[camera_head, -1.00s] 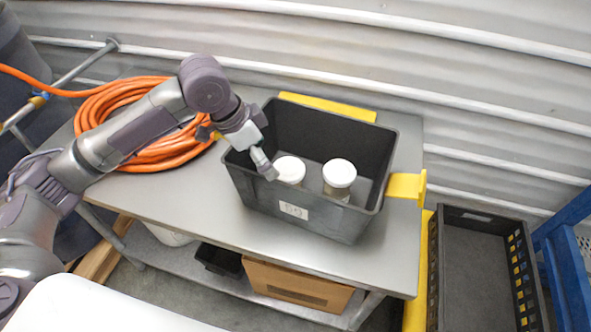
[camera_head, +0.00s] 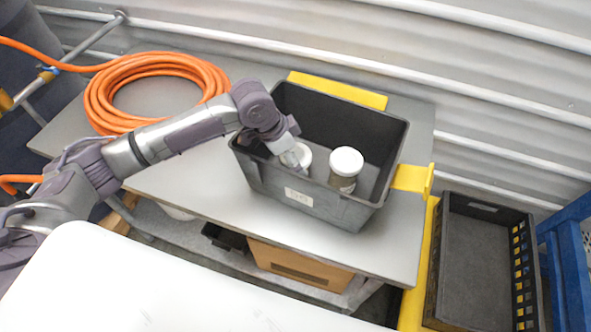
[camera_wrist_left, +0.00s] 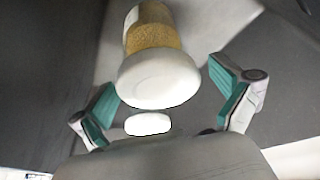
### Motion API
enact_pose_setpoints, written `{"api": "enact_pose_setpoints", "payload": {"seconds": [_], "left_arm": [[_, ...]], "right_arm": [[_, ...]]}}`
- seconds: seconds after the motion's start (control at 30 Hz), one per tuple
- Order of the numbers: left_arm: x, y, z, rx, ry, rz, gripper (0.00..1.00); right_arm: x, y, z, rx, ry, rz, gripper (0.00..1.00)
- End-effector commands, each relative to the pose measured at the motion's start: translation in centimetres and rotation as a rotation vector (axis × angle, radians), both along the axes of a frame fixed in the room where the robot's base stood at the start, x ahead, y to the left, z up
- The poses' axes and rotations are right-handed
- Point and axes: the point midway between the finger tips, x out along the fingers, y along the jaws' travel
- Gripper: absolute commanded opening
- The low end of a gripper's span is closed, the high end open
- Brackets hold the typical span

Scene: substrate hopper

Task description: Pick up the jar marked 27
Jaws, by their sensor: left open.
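Two jars with white lids stand in a dark grey bin (camera_head: 340,213) on the metal table. The left jar (camera_head: 304,152) is partly hidden by my left gripper (camera_head: 296,162), which reaches into the bin over its left side. The right jar (camera_head: 345,168) stands clear, with brownish contents. In the left wrist view, my left gripper (camera_wrist_left: 165,108) is open, with teal pads spread apart. A jar with a white lid and tan contents (camera_wrist_left: 155,60) lies ahead, and a smaller white round surface (camera_wrist_left: 147,124) shows between the fingers. No number 27 is legible on either jar.
A coiled orange hose (camera_head: 100,105) lies on the table to the left. Yellow brackets (camera_head: 412,179) flank the bin. A black crate (camera_head: 485,260) stands at the right, beside a blue frame (camera_head: 565,250). A corrugated wall is behind.

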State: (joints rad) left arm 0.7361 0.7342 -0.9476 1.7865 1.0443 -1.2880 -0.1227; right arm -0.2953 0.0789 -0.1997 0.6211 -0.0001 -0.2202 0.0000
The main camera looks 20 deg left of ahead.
Motion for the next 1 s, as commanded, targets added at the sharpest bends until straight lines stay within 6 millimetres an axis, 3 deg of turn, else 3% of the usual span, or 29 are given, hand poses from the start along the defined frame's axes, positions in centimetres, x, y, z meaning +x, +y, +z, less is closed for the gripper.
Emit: {"api": "enact_pose_setpoints", "payload": {"seconds": [0.07,0.2,0.5,0.9,1.0], "left_arm": [[0.0,-0.5,-0.8,0.000,0.005,-0.001,1.00],[0.5,-1.0,-2.6,0.000,0.002,0.001,1.00],[0.6,-1.1,-3.2,0.001,-0.001,-0.001,1.00],[0.6,-1.1,-3.2,0.001,-0.001,-0.001,0.33],[0.6,-1.1,-3.1,-0.001,-0.002,-0.001,0.25]], "right_arm": [[0.5,0.0,1.3,0.001,-0.008,0.000,0.40],[0.3,0.0,1.6,0.000,-0.006,0.000,0.40],[-0.5,0.0,1.5,0.000,0.006,0.000,0.40],[-0.5,-0.1,1.5,-0.001,0.007,0.001,0.40],[-0.5,-0.1,1.5,-0.002,0.007,0.001,0.40]]}}
